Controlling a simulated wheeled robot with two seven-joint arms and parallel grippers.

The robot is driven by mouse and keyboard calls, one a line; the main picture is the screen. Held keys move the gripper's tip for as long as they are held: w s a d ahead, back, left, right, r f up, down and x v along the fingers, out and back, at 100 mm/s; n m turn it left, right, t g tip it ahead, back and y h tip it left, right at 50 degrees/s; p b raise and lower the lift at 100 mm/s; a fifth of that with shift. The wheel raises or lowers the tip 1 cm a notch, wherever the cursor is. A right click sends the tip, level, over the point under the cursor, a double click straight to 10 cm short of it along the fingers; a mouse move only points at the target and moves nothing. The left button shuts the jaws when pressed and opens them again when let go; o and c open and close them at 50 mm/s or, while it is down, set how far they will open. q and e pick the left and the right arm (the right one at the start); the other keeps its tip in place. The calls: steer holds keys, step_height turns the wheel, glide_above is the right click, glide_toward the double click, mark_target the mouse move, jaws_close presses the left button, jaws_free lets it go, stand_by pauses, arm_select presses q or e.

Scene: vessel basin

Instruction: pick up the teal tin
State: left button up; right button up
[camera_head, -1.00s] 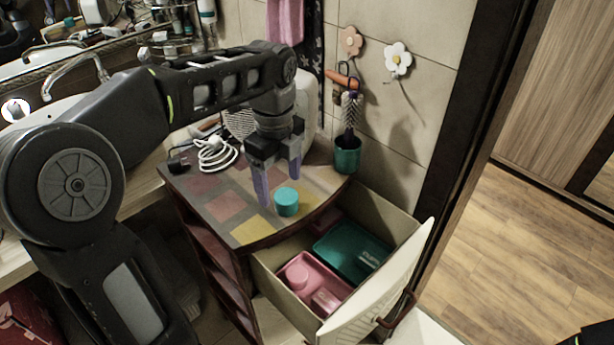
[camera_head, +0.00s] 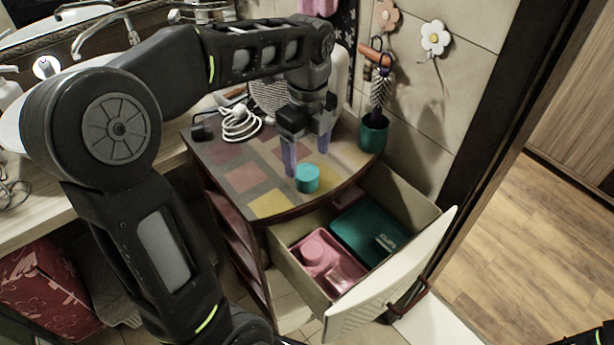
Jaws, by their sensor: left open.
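The teal tin (camera_head: 307,178) is a small round tin standing on the patterned top of a small cabinet (camera_head: 238,178), near its front edge. My left gripper (camera_head: 307,160) points down over the cabinet top, with its two purple-grey fingers apart. One finger is just left of the tin and the other is behind it, to its upper right. The tin is not visibly gripped, and I cannot tell whether a finger touches it. Only a dark bit of my own body shows at the bottom right corner, and my right gripper is not visible.
The cabinet's drawer (camera_head: 398,280) is pulled open, holding a pink tray (camera_head: 345,268) and a teal tray (camera_head: 365,232). A green cup (camera_head: 373,133) with a brush stands at the back right of the top. A white cable (camera_head: 240,124) lies at the back left.

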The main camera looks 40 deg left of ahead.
mark_target(307, 172)
arm_select(q)
steer(key=shift+f, duration=0.1)
steer(key=f, duration=0.2)
steer(key=f+p, duration=0.1)
steer(key=f, duration=0.2)
steer(key=shift+s+d, duration=0.1)
steer(key=shift+s, duration=0.1)
stand_by(0.4)
steer(key=c, duration=1.4)
steer(key=shift+c, duration=0.2)
steer(key=shift+r, duration=0.1)
step_height(307, 172, up, 10)
steer(key=shift+f+b, duration=0.1)
steer(key=shift+b, duration=0.35)
